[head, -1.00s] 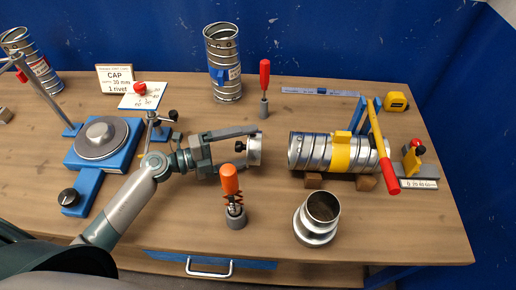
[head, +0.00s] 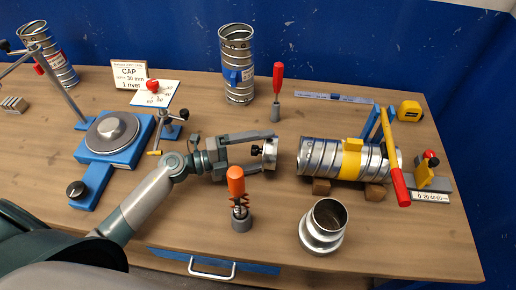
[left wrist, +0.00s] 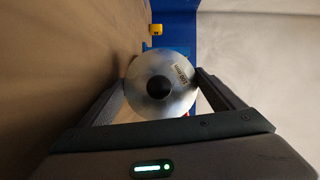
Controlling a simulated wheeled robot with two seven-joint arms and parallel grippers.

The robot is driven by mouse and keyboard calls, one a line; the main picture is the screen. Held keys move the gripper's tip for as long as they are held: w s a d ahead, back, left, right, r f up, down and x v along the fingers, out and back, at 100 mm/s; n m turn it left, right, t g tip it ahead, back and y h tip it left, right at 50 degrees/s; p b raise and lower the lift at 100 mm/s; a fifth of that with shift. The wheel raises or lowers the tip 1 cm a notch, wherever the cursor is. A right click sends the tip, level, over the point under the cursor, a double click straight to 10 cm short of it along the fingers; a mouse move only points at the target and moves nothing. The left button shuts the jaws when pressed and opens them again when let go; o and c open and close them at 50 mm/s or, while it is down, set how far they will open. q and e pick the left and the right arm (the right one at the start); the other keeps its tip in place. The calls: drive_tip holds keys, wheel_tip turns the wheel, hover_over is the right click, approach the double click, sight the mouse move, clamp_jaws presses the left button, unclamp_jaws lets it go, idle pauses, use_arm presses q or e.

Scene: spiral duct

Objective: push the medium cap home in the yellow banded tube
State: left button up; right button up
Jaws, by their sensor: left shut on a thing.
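The medium cap (head: 270,154) is a silvery metal disc with a dark knob in its middle. My left gripper (head: 266,152) is shut on it and holds it above the table. In the left wrist view the cap (left wrist: 178,92) sits between the two fingers, its knobbed face and a small label towards the camera. The yellow banded tube (head: 318,158) is a ribbed metal duct lying on its side, with its near end facing the cap. A short gap separates cap and tube in the head view. My right gripper is not in view.
Wooden blocks (head: 321,187) support the tube, and a red-handled yellow lever (head: 391,150) crosses its right end. An orange-handled tool (head: 238,195) stands just below my left gripper. A metal reducer (head: 322,228) stands in front of the tube. A red-handled tool (head: 276,92) stands behind.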

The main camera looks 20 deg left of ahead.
use_arm(q)
drive_tip(key=shift+w+d+r+p, duration=0.15)
drive_tip(key=shift+d+p, duration=0.2)
drive_tip(key=shift+d, duration=0.35)
drive_tip(key=shift+w+d+f+p, duration=0.15)
drive_tip(key=shift+d+p, duration=0.15)
drive_tip(key=shift+d, duration=0.4)
drive_tip(key=shift+w+d+p, duration=0.2)
drive_tip(key=shift+d+p, duration=0.15)
drive_tip(key=shift+d, duration=0.55)
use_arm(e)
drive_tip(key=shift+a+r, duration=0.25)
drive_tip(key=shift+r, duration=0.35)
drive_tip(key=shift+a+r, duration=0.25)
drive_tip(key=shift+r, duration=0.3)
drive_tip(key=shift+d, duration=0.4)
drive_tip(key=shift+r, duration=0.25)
use_arm(q)
drive_tip(key=shift+p, duration=0.3)
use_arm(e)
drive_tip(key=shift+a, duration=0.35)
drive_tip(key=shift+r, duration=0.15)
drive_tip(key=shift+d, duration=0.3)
use_arm(q)
drive_tip(key=shift+p, duration=0.35)
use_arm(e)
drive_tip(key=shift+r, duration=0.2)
